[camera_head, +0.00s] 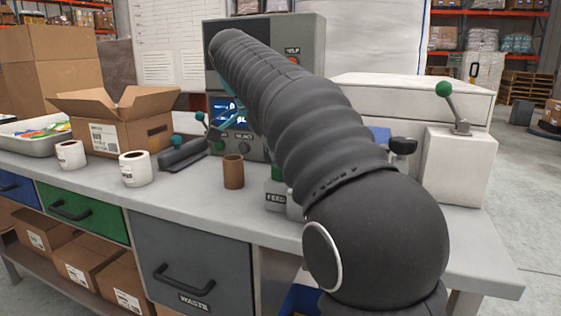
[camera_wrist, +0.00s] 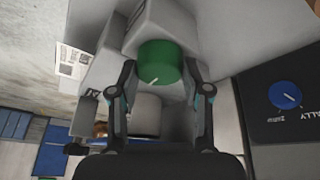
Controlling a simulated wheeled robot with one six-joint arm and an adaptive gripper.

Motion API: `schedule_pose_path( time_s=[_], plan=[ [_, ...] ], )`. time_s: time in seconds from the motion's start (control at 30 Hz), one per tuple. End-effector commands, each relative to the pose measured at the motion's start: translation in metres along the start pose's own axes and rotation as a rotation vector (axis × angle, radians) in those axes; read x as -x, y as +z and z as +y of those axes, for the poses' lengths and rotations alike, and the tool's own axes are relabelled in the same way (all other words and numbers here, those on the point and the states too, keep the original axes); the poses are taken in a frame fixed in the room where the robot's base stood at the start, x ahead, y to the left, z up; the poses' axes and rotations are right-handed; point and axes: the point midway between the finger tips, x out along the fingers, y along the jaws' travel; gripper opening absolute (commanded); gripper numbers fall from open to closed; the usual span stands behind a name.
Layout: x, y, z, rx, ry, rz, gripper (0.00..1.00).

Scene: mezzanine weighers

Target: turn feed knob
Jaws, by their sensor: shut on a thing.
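The green knob (camera_wrist: 160,65), with a short white pointer line, sits on a light grey housing in the wrist view. My gripper (camera_wrist: 162,76) has one dark finger on each side of it and is shut on it. The pointer line slants toward the lower left. In the head view, a FEED label (camera_head: 276,198) shows on a small unit on the bench, with a bit of green above it.
A blue knob (camera_wrist: 285,95) on a dark panel is right of my gripper. On the bench (camera_head: 205,195) stand a brown cup (camera_head: 233,172), white label rolls (camera_head: 134,168), an open carton (camera_head: 120,128) and a white box with a green-tipped lever (camera_head: 444,89). A grey machine (camera_head: 305,45) stands behind my arm.

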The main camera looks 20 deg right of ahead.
Motion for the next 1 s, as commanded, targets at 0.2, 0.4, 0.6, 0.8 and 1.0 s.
schedule_pose_path(
  time_s=[0.2,0.4,0.6,0.8,1.0],
  plan=[
    [-0.0004,0.0002,-0.0003,-0.003,0.001,-0.001,0.13],
    [-0.0004,0.0002,-0.0003,-0.002,0.001,-0.001,0.58],
    [-0.0003,0.0003,-0.0002,-0.002,0.001,-0.001,0.73],
    [-0.0001,0.0002,-0.0001,-0.001,0.001,-0.001,0.73],
    [0.0000,0.0002,0.0001,0.004,-0.002,0.000,0.73]
  ],
)
